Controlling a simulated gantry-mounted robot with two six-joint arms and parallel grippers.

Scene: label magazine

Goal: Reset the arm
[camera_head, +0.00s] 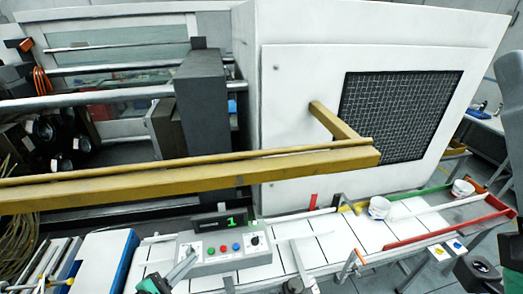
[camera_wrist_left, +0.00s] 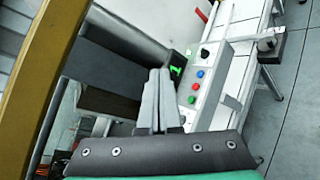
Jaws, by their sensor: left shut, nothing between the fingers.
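My left gripper (camera_head: 187,262) is at the bottom of the head view, in front of the grey control box (camera_head: 225,248). Its two grey fingers are together and empty in the left wrist view (camera_wrist_left: 158,88), with the dark bolted mount and green body below. The fingers overlap the control box (camera_wrist_left: 204,79) in that view, and I cannot tell whether they touch it. The box carries green, red and blue buttons, a black knob and a display (camera_head: 224,222) showing a green 1.
The white conveyor (camera_head: 325,245) runs right, with white cups (camera_head: 379,207) and a red rail (camera_head: 450,230). A black clamp with a rod (camera_wrist_left: 268,44) juts from its front side. Open floor (camera_wrist_left: 298,100) lies beyond.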

